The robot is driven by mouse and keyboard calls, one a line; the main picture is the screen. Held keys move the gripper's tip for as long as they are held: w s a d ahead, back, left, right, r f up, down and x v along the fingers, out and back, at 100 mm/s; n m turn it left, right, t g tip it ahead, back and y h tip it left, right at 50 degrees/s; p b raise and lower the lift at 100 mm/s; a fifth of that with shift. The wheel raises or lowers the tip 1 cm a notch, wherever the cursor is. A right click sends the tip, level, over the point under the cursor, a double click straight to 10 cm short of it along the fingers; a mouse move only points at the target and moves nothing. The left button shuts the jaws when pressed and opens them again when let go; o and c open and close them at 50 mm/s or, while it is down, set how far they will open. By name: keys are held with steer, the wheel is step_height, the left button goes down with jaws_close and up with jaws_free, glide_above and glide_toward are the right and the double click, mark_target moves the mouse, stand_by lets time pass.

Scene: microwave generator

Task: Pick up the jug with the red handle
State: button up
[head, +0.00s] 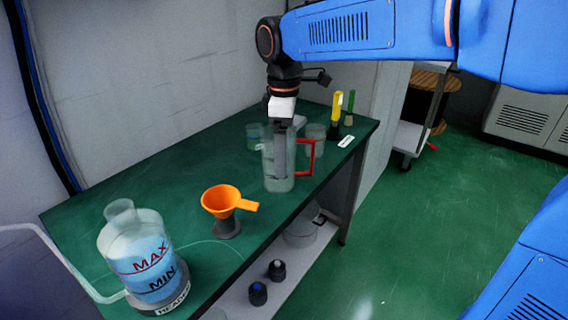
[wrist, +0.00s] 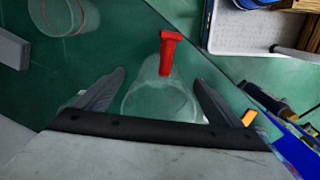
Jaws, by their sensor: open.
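The clear jug (head: 278,178) with the red handle (head: 311,152) stands upright on the green bench top, near its front edge. In the wrist view I look down on the jug (wrist: 160,103), with its red handle (wrist: 168,52) pointing away from my palm. My gripper (head: 279,158) points down at the jug from above. In the wrist view my open gripper (wrist: 158,92) has one finger on each side of the jug. I cannot tell whether the fingers touch its wall.
Clear beakers (head: 316,136) stand close behind the jug. Tools with yellow (head: 337,103) and green (head: 350,103) handles stand at the far right end. An orange funnel (head: 222,199) and a large MAX/MIN bottle (head: 140,255) stand nearer. A lower shelf holds black caps (head: 258,293).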

steer(key=c, duration=1.2)
